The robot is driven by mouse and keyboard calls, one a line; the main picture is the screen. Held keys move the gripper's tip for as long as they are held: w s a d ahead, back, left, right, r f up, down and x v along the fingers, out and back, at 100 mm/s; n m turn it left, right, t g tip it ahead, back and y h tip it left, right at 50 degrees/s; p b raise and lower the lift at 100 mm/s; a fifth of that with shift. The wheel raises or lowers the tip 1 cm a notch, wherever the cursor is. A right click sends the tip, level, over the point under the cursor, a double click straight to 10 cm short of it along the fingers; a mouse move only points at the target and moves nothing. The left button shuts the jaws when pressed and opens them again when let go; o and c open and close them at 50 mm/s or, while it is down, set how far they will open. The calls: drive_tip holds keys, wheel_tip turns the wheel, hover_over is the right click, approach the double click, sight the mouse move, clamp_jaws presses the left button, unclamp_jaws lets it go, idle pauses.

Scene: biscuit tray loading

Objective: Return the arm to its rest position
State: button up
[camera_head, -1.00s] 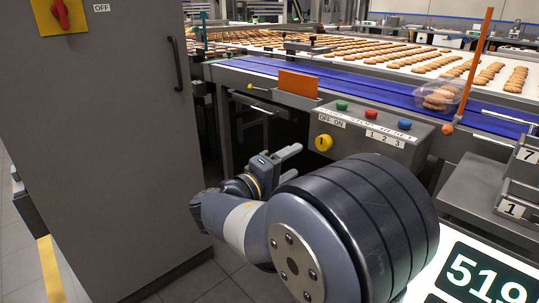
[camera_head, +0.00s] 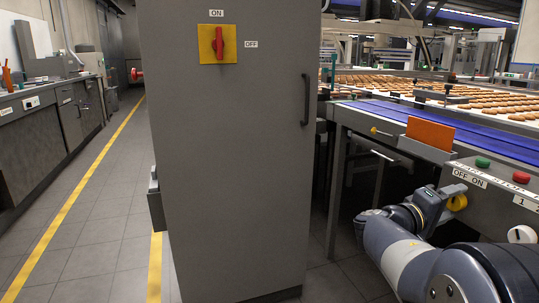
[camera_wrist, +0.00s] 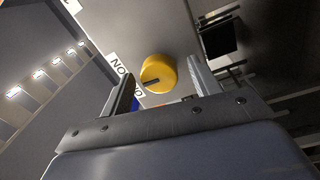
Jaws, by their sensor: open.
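My gripper (camera_head: 448,192) is at the front of the control box, on the right of the head view. It is open and holds nothing. A yellow knob (camera_head: 458,203) on the box front is partly hidden behind it. In the wrist view my gripper (camera_wrist: 161,75) has one finger on each side of the round yellow knob (camera_wrist: 157,74), with a gap on both sides. I cannot tell how far the knob is from the fingertips. My arm is bent low in front of the box.
The control box (camera_head: 490,185) has green and red buttons on top. An orange plate (camera_head: 430,133) stands at the blue conveyor (camera_head: 470,124). A tall grey cabinet (camera_head: 235,165) with a red-and-yellow switch (camera_head: 218,44) stands left of my arm. The aisle floor (camera_head: 105,225) at left is clear.

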drive_tip(key=r+p+v, duration=0.1)
drive_tip(key=p+v, duration=0.1)
drive_tip(key=v, duration=0.9)
drive_tip(key=x, duration=0.7)
drive_tip(key=b+x, duration=0.1)
drive_tip(key=x, duration=0.3)
drive_tip(key=shift+f, duration=0.25)
drive_tip(key=n+p, duration=0.4)
drive_tip(key=p, duration=0.3)
drive_tip(key=shift+p, duration=0.4)
drive_tip(key=n+p, duration=0.2)
drive_tip(key=p, duration=0.2)
drive_tip(key=n+p, duration=0.3)
drive_tip(key=p, duration=0.2)
drive_tip(key=shift+t+y, duration=0.3)
drive_tip(key=shift+t, duration=0.1)
drive_tip(key=n+p, duration=0.6)
drive_tip(key=p, duration=0.5)
drive_tip(key=shift+s+n+p, duration=0.1)
drive_tip(key=shift+n+p, duration=0.2)
drive_tip(key=n+p, duration=0.1)
drive_tip(key=p, duration=0.2)
drive_tip(key=shift+n+y, duration=0.3)
drive_tip(key=shift+n, duration=0.1)
drive_tip(key=shift+n+p, duration=0.3)
drive_tip(key=shift+p, duration=0.35)
